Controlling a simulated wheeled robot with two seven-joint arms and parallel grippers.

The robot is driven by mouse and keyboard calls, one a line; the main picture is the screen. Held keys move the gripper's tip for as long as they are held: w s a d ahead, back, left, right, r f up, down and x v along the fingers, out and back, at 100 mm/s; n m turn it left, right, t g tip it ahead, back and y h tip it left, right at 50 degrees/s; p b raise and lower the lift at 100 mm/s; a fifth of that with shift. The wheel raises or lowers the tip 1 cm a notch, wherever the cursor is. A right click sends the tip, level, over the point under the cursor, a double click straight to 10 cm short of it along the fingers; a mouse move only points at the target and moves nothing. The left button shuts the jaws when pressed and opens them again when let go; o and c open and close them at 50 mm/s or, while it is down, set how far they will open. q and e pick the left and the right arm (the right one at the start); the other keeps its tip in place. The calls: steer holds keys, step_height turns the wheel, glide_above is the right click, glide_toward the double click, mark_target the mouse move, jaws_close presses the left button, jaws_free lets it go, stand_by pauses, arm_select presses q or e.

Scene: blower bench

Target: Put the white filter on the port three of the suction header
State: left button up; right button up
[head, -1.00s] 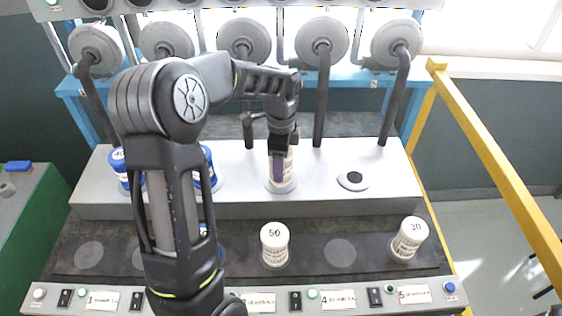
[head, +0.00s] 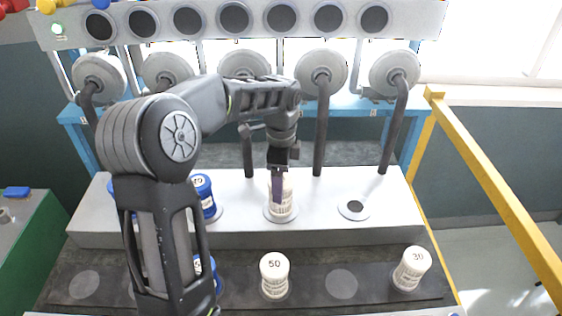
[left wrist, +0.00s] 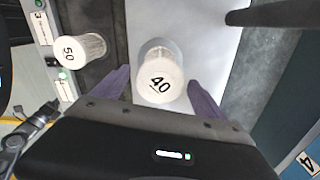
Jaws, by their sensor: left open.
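A white filter marked 40 (head: 285,203) stands upright on the third port from the left of the light grey suction header (head: 330,228). It also shows in the left wrist view (left wrist: 160,76), between the purple fingers. My left gripper (head: 277,188) points down over this filter. In the left wrist view the gripper (left wrist: 160,95) is open, with a finger on each side of the filter and a visible gap. The filter covers its port.
White filters marked 50 (head: 274,278) and 30 (head: 411,270) stand on the dark front shelf. A blue filter (head: 204,198) stands on the header, with other blue ones partly behind my arm. The fourth port (head: 353,208) is bare. Dark hoses rise behind the header.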

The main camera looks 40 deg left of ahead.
arm_select(q)
step_height(320, 180, up, 7)
steer(key=shift+r, duration=0.15)
stand_by(0.7)
